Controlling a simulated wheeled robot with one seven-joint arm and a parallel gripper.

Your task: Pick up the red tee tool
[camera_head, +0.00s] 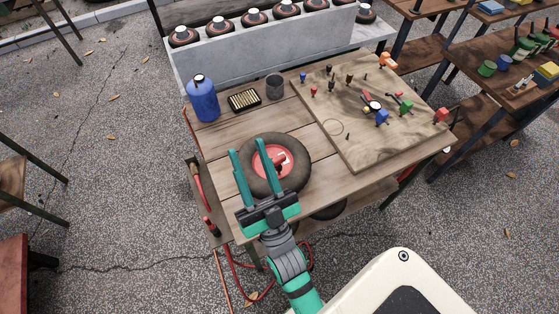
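A small red piece (441,115) stands at the right edge of the wooden board (345,145); it may be the red tee tool, but it is too small to make out a tee shape. Another red part (281,158) sits at the red hub of the black tire (293,178), and I cannot tell whether it is separate from the hub. My gripper (247,147) is open, with its two teal fingers apart and nothing seen between them. It appears in front of the tire's left side, left of the board and well away from the small red piece.
A blue piece (382,118), a green piece (406,106) and an orange piece (387,61) share the board with several small tools. A blue tank (202,98), a slotted box (243,100) and a grey cup (275,86) stand at the back left. Shelves flank the right.

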